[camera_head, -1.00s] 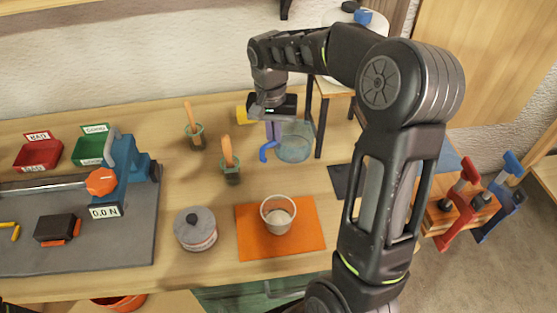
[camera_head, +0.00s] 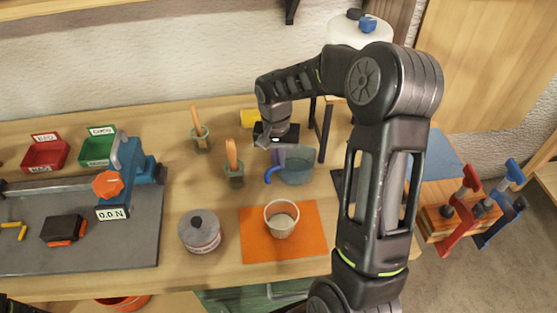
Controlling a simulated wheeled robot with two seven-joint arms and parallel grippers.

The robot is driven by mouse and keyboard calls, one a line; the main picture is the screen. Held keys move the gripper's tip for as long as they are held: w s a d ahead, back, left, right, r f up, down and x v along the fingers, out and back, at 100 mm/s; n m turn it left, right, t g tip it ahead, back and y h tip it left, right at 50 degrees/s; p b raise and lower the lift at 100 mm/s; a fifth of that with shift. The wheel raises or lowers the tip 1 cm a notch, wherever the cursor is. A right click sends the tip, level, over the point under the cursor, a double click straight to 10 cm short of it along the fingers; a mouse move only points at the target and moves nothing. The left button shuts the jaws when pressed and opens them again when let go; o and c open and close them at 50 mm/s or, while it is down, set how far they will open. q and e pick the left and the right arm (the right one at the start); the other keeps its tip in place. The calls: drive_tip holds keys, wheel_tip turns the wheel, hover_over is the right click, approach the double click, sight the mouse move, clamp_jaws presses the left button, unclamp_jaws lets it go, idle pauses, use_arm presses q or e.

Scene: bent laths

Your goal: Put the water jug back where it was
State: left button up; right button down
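The water jug (camera_head: 297,168) is a see-through blue-grey vessel with a blue handle. It is upright at the back of the bench, in front of the small stand. My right gripper (camera_head: 277,155) reaches down at the jug's left side and is shut on it near the handle. The fingertips are partly hidden, and I cannot tell whether the jug's base touches the bench. A clear cup (camera_head: 281,222) with pale contents stands on an orange mat (camera_head: 313,240) in front of the jug. My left gripper is out of view.
A pot with a wooden-handled tool (camera_head: 234,178) stands just left of the jug, another (camera_head: 199,137) farther back. A lidded tin (camera_head: 200,236) is left of the mat. A white tank (camera_head: 343,33) sits on the stand (camera_head: 326,132). Bare bench lies between jug and mat.

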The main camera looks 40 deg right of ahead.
drive_tip(key=shift+f, duration=0.15)
drive_tip(key=c, duration=1.6)
unclamp_jaws()
drive_tip(key=shift+c, duration=0.2)
wheel_tip(320, 180, up, 12)
drive_tip(key=b, duration=0.1)
drive_tip(key=shift+w+a+r, duration=0.15)
drive_tip(key=shift+r, duration=0.05)
